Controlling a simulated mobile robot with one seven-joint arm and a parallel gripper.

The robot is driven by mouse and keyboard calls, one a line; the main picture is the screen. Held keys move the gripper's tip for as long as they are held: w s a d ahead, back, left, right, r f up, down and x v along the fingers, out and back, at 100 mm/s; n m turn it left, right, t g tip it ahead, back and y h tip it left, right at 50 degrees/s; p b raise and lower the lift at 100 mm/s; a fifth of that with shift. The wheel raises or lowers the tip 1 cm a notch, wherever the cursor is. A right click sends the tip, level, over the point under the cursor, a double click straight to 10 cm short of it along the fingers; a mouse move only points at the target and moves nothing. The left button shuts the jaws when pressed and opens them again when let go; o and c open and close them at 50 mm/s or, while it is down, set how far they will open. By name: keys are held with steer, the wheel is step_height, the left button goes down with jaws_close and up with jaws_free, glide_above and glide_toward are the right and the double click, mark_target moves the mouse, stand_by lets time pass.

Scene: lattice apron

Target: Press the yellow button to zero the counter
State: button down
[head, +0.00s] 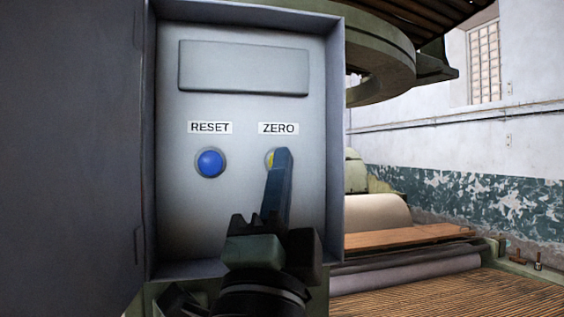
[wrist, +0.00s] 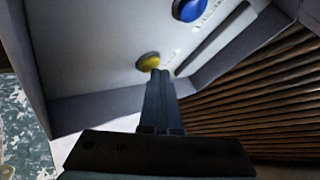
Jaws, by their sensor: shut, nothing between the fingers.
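The yellow button (head: 269,158) sits under the ZERO label (head: 278,128) on the panel inside a grey box (head: 245,215). In the head view my gripper (head: 283,153) covers most of the button. The button also shows in the wrist view (wrist: 149,61), just beyond the tips of my gripper (wrist: 155,74). My gripper is shut and empty, its fingers pointing at the panel. The tips are at or very close to the button; I cannot tell whether they touch it. No counter reading is visible.
A blue button (head: 210,163) sits left of the yellow one, under the RESET label (head: 210,128). A blank raised plate (head: 243,67) is above both. The box walls stand out around the panel. Slatted machinery (head: 430,295) is at the right.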

steer(key=shift+s+d, duration=0.2)
steer(key=shift+s, duration=0.45)
steer(key=shift+s+d, duration=0.25)
steer(key=shift+s, duration=0.55)
steer(key=shift+s+d, duration=0.25)
steer(key=shift+s, duration=0.5)
steer(key=shift+s+d, duration=0.25)
steer(key=shift+s, duration=0.55)
